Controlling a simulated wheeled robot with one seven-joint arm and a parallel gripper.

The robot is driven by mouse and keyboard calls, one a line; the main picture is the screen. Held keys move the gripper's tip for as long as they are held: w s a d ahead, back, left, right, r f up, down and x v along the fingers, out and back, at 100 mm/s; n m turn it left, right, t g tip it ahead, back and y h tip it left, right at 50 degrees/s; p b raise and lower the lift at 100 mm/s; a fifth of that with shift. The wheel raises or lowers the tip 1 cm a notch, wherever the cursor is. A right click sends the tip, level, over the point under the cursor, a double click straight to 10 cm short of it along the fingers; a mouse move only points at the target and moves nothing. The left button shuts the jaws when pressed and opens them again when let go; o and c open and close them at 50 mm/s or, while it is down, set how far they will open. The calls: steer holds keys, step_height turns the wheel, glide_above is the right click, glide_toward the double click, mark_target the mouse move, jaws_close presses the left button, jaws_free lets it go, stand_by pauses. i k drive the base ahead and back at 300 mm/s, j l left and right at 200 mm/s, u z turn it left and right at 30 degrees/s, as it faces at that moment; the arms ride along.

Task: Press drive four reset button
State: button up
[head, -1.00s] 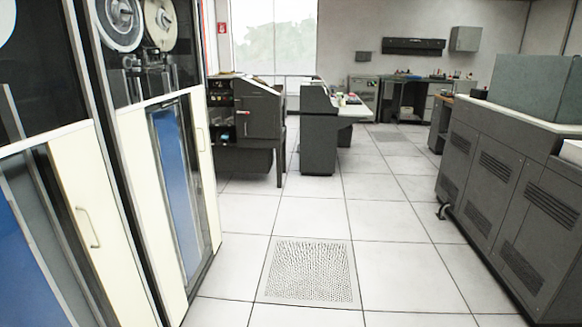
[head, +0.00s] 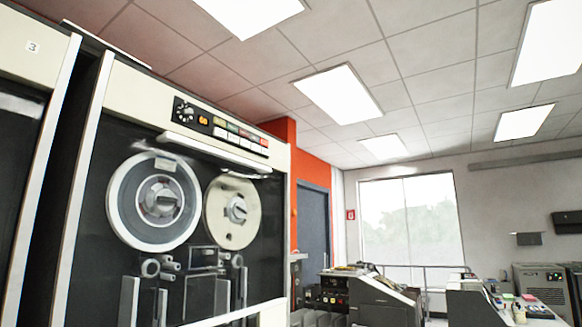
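A tape drive cabinet (head: 105,180) with a black face and cream trim stands at left centre. Its control panel (head: 222,126) runs along the cream top strip. The panel has a dark dial (head: 184,110), a small orange indicator (head: 203,121) and rows of small coloured and white buttons (head: 240,136). Any lettering on the buttons is too small to read. Two tape reels (head: 155,201) sit below the panel. A neighbouring cabinet (head: 32,48) at the far left bears the number 3. My gripper is not in view.
An orange wall and a grey door (head: 314,235) stand behind the drive. Dark office machines (head: 375,300) stand further back, before a bright window (head: 412,226). Ceiling lights (head: 340,93) are overhead. The floor is out of view.

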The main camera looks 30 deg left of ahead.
mark_target(264, 152)
steer(key=i+z, duration=0.25)
steer(key=i, duration=0.25)
steer(key=i+z, duration=0.2)
steer(key=i, duration=0.25)
steer(key=i+j+z, duration=0.25)
steer(key=i, duration=0.2)
steer(key=i+j+z, duration=0.1)
steer(key=i+z, duration=0.15)
steer(key=i, duration=0.25)
steer(key=i+l+z, duration=0.15)
steer(key=i+z, duration=0.25)
steer(key=i, duration=0.25)
steer(key=i+z, duration=0.35)
steer(key=i, duration=0.3)
steer(key=i+u, duration=0.2)
steer(key=u, duration=1.7)
steer(key=j+u, duration=0.1)
steer(key=u, duration=2.25)
